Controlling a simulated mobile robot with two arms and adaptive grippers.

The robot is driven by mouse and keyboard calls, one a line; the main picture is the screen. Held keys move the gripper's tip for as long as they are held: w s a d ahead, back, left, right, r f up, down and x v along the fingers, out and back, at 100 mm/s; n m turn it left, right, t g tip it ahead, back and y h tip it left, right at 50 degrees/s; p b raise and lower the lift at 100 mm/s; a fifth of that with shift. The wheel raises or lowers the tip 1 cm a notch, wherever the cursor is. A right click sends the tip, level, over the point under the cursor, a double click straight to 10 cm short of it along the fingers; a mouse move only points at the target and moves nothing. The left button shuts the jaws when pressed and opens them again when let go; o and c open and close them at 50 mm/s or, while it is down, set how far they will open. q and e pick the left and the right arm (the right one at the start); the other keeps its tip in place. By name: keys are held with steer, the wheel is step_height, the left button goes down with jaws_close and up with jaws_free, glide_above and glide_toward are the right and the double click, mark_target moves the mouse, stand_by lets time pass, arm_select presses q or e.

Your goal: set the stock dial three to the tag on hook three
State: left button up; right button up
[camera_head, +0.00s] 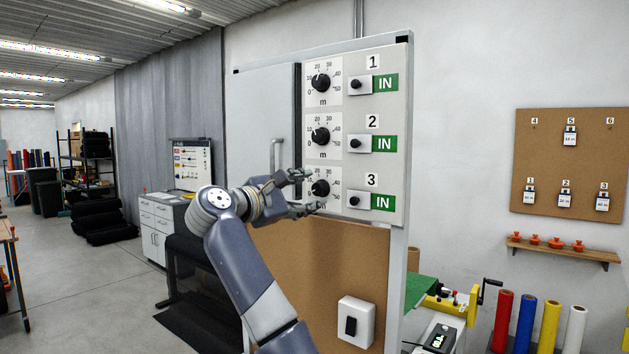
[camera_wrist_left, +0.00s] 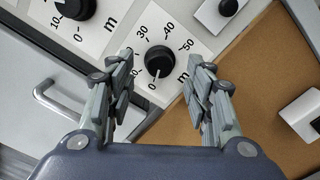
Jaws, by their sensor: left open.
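Stock dial three (camera_head: 320,188) is a black knob on a white scale plate, the lowest of three on the panel. It also shows in the left wrist view (camera_wrist_left: 159,60), where its white mark points at or near 0. My left gripper (camera_head: 309,190) is open, with its fingers on either side of the knob. In the left wrist view the open fingers (camera_wrist_left: 165,77) stand apart and I see no contact with the knob. The tag on hook three (camera_head: 603,202) hangs at the lower right of the cork board; its writing is too small to read. My right gripper is not in view.
Dials one (camera_head: 320,82) and two (camera_head: 319,136) sit above, each with a green IN sign beside it. A small black button (camera_head: 354,201) is right of dial three. A door handle (camera_head: 276,155) is left of the panel. A white switch box (camera_head: 356,322) is below.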

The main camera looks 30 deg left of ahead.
mark_target(316, 190)
arm_select(q)
steer(key=shift+w+d+r+p, duration=0.15)
steer(key=shift+w+p, duration=0.35)
steer(key=shift+w, duration=0.75)
steer(key=shift+w+f, duration=0.2)
steer(key=shift+w, duration=0.35)
steer(key=c, duration=1.1)
steer(key=shift+f, duration=0.1)
